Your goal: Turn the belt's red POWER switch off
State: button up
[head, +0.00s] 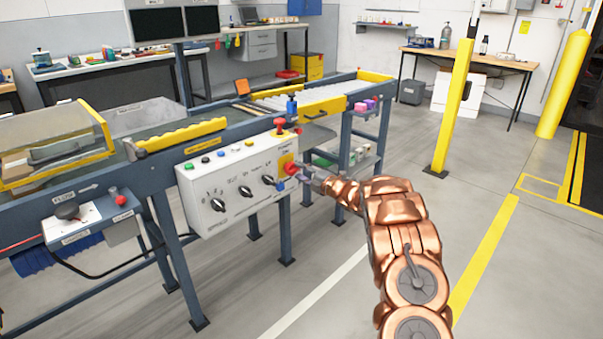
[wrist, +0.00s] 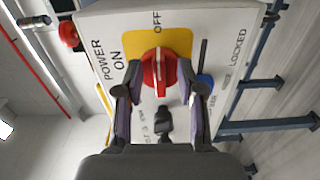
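The red POWER switch (wrist: 158,76) is a round rotary knob with a raised grip bar, on a yellow plate (wrist: 184,40) of the white control box. In the wrist view, OFF is printed above it and POWER ON to its left. The bar runs up and down, in line with OFF. My gripper (wrist: 160,78) is open, with a finger on each side of the knob; I cannot tell whether they touch it. In the head view, my gripper (head: 294,179) reaches the box's right end and partly hides the switch (head: 290,168).
The control box (head: 225,195) carries black dials and small coloured buttons. A red mushroom button (head: 279,124) stands on top. A blue round part (wrist: 206,83) sits close beside the right finger, near the word LOCKED. The conveyor frame (head: 160,180) is behind; the floor at right is open.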

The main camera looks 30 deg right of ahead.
jog(key=v, duration=1.1)
jog(key=shift+s, duration=0.35)
jog(key=shift+d+r, duration=0.1)
notch_tip(320, 180, up, 13)
jog(key=w+m+g+h+p, duration=0.2)
jog(key=m+g+h+p, duration=0.1)
jog(key=m+h+p, duration=0.4)
jog(key=s+a+r+m+g+h+p, duration=0.3)
jog(key=s+a+r+m+g+p, duration=0.25)
jog(key=s+r+p, duration=0.35)
jog(key=s+a+r+m+g+y+p, duration=0.2)
jog(key=s+a+r+g+p, duration=0.1)
jog(key=s+a, duration=0.7)
jog(key=s+a+r+m+g+y+p, duration=0.2)
jog(key=s+a, duration=0.9)
jog(key=s, duration=0.6)
jog(key=s+a+r+m+g+y+p, duration=0.2)
jog(key=s+a+r+m+g+p, duration=0.2)
jog(key=s+a, duration=0.7)
jog(key=s+r+g+p, duration=0.1)
jog(key=s+g+p, duration=0.1)
jog(key=p, duration=0.1)
jog(key=shift+s+r, duration=0.25)
jog(key=shift+s, duration=0.05)
